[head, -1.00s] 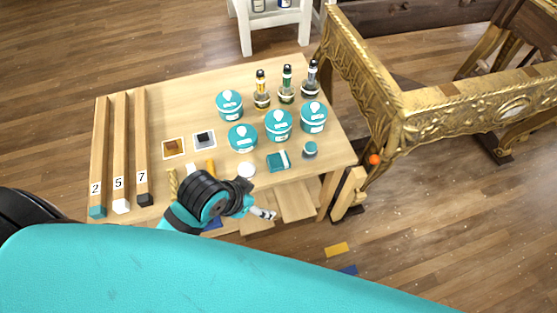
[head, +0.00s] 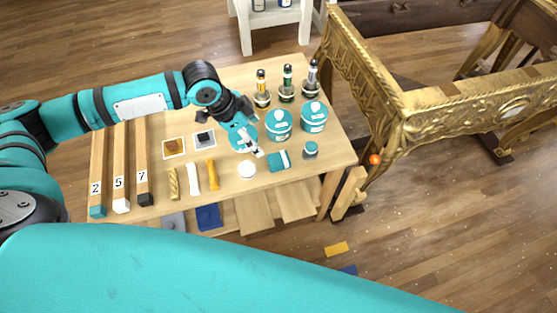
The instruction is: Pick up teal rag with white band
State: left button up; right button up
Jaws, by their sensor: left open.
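The teal rag with a white band (head: 278,162) lies folded near the front right of the wooden table (head: 222,178). My left gripper (head: 252,146) is open and empty. My right gripper is out of view.
A white round piece (head: 247,169) and a small teal-topped jar (head: 310,150) flank the rag. More teal tubs (head: 279,124) and several bottles (head: 287,90) stand behind. Numbered bars (head: 121,160) lie at left. A gilt console (head: 385,95) stands at right.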

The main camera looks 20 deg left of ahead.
aim_at(279, 159)
pick_arm(q)
jog(key=x, duration=1.7)
jog(key=shift+w+a+f+p, duration=0.1)
jog(key=shift+w+p, duration=0.15)
jog(key=shift+p, duration=0.05)
jog(key=c, duration=1.1)
